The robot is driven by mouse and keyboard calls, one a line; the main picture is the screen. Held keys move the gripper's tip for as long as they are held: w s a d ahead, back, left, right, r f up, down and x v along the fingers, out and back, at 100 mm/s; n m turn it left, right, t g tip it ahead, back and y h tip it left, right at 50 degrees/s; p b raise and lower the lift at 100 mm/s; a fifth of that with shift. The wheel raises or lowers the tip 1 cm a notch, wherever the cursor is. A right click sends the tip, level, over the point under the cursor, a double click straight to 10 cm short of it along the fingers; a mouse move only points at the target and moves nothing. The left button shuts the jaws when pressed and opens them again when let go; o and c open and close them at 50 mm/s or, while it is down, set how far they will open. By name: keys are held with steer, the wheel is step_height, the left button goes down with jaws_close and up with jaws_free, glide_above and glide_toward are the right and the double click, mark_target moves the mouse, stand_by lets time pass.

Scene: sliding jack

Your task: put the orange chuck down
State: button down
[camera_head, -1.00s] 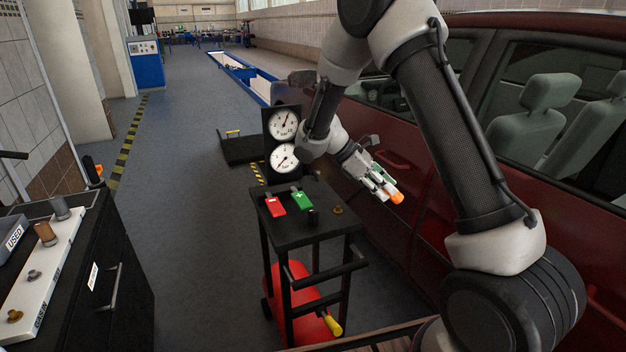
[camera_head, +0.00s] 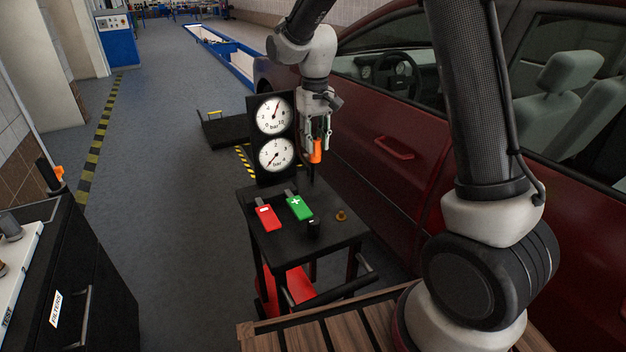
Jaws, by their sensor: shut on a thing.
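The orange chuck (camera_head: 316,152) hangs in my gripper (camera_head: 316,146), which points straight down and is shut on it. My gripper is above the back right part of the black trolley top (camera_head: 285,246), just right of the gauge panel (camera_head: 258,170). A gap shows between the chuck and the trolley top. A dark thin post or hose shows just below the chuck; I cannot tell whether they touch.
On the trolley top are a red minus block (camera_head: 267,217), a green plus block (camera_head: 300,207), a small black knob (camera_head: 313,228) and a brass fitting (camera_head: 341,216). The red car (camera_head: 385,195) stands close on the right. A black cabinet (camera_head: 75,275) is at left.

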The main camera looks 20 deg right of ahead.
step_height(320, 180, down, 9)
steer(key=shift+f, duration=0.15)
steer(key=c, duration=1.1)
jaws_free()
